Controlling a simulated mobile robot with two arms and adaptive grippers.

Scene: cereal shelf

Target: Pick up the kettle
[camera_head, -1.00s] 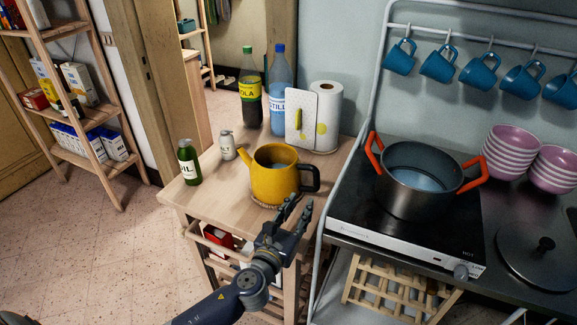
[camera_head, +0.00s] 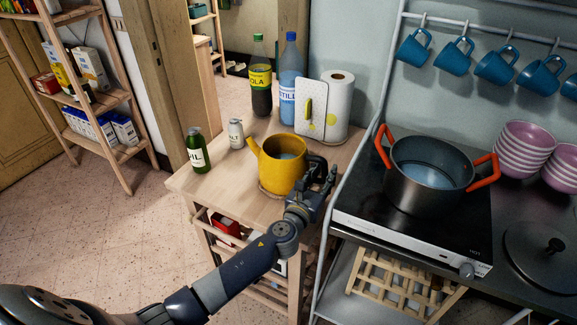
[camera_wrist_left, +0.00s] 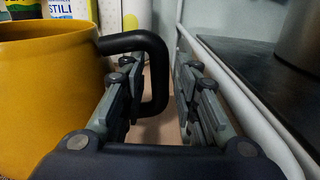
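The yellow kettle (camera_head: 281,172) stands upright on a round mat on the wooden cart, its spout to the left and its black handle (camera_head: 316,161) to the right. My left gripper (camera_head: 322,180) is at the handle side of the kettle. In the left wrist view, the kettle body (camera_wrist_left: 45,95) fills the left side. The fingers of my left gripper (camera_wrist_left: 160,85) are apart, and the upright part of the handle (camera_wrist_left: 157,65) shows in the gap between them, nearer the left finger. I cannot tell whether they touch it. My right gripper is not in view.
Right of the cart, a dark pot (camera_head: 430,175) with orange handles stands on the hob (camera_head: 375,220), behind a white metal frame. On the cart are a green oil bottle (camera_head: 196,152), a white shaker (camera_head: 236,134), two tall bottles and a paper roll (camera_head: 337,95).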

